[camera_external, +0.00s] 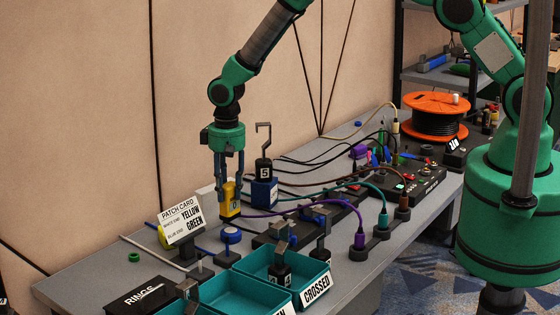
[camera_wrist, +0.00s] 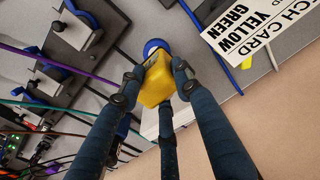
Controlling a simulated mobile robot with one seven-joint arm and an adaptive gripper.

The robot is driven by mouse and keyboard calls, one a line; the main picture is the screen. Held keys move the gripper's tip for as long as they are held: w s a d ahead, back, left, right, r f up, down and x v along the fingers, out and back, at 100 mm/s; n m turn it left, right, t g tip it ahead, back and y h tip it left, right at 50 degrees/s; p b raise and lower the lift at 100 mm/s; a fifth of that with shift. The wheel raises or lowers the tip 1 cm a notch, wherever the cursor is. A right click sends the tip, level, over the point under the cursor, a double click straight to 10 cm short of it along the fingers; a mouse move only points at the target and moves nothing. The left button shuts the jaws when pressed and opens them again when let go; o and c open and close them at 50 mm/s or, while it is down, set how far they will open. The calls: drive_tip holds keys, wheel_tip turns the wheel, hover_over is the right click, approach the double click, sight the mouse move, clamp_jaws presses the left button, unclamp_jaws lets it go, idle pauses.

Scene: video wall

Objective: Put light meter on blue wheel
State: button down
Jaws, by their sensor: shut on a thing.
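The light meter, a yellow block with a dark base (camera_external: 229,201), is between the fingers of my gripper (camera_external: 228,184), which points down over the table. The wrist view also shows the yellow body (camera_wrist: 157,84) gripped by my gripper (camera_wrist: 150,82). The blue wheel (camera_external: 231,235) is a small round blue disc nearer the camera, just below the meter in the external view. In the wrist view the blue wheel (camera_wrist: 155,46) shows just past the meter, partly hidden by it. I cannot tell how far the meter is above the table.
A patch card sign (camera_external: 181,220) stands left of the meter. Teal trays (camera_external: 246,291), black bases and coloured cables crowd the front and right. Some bare grey table (camera_external: 95,270) is at the left.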

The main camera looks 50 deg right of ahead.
sight(228, 200)
drive_tip(key=shift+f, duration=1.8)
drive_tip(key=shift+f, duration=0.1)
drive_tip(key=c, duration=1.2)
unclamp_jaws()
wheel_tip(228, 200, up, 12)
drive_tip(key=shift+r, duration=0.1)
